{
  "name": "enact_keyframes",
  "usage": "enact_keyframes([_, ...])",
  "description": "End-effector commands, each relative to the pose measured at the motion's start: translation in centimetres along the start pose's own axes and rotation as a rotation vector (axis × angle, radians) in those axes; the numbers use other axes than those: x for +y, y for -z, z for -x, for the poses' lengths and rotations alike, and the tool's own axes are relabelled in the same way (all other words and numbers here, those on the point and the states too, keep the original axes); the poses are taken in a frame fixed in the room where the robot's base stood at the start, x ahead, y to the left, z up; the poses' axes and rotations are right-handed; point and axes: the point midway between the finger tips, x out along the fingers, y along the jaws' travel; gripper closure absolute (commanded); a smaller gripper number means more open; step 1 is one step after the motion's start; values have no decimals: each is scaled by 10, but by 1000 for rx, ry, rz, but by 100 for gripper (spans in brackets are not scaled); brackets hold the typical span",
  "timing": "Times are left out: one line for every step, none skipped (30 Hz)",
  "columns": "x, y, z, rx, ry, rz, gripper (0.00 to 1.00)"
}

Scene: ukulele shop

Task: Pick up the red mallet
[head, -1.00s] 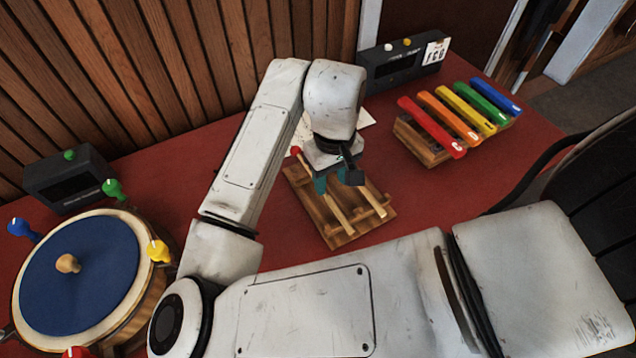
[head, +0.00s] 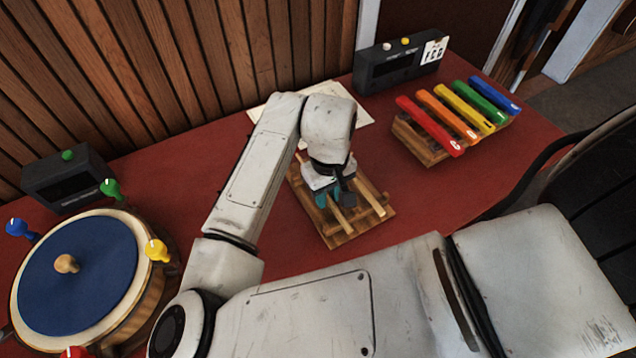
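A wooden rack (head: 340,241) lies on the red table and bears two pale wooden mallet handles. The left handle (head: 343,221) runs from the front of the rack up under my gripper. The right handle (head: 371,194) lies beside it, and its upper end is hidden by my arm. No red mallet head shows now; that area is behind my arm. My gripper (head: 335,198) points down low over the rack, its teal-tipped fingers apart and on either side of the left handle. It seems open, and the handle still lies along the rack.
A xylophone with coloured bars (head: 457,117) stands to the right. A dark box with knobs (head: 398,65) is behind, near a paper sheet (head: 342,110). A blue-topped drum (head: 80,275) with coloured pegs and another dark box (head: 68,180) are at left. Bare table surrounds the rack.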

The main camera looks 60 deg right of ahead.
Motion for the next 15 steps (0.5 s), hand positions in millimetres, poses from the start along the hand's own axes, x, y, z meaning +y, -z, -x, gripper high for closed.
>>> enact_keyframes([0,0,0,0,0,0,80])
enact_keyframes([0,0,0,0,0,0,83])
enact_keyframes([0,0,0,0,0,0,86])
enact_keyframes([0,0,0,0,0,0,89])
enact_keyframes([0,0,0,0,0,0,92])
enact_keyframes([0,0,0,0,0,0,96])
enact_keyframes([0,0,0,0,0,0,99])
enact_keyframes([0,0,0,0,0,0,100])
enact_keyframes([0,0,0,0,0,0,100])
enact_keyframes([0,0,0,0,0,0,100])
enact_keyframes([0,0,0,0,0,0,100])
enact_keyframes([0,0,0,0,0,0,100])
enact_keyframes([0,0,0,0,0,0,100])
enact_keyframes([0,0,0,0,0,0,100])
enact_keyframes([0,0,0,0,0,0,100])
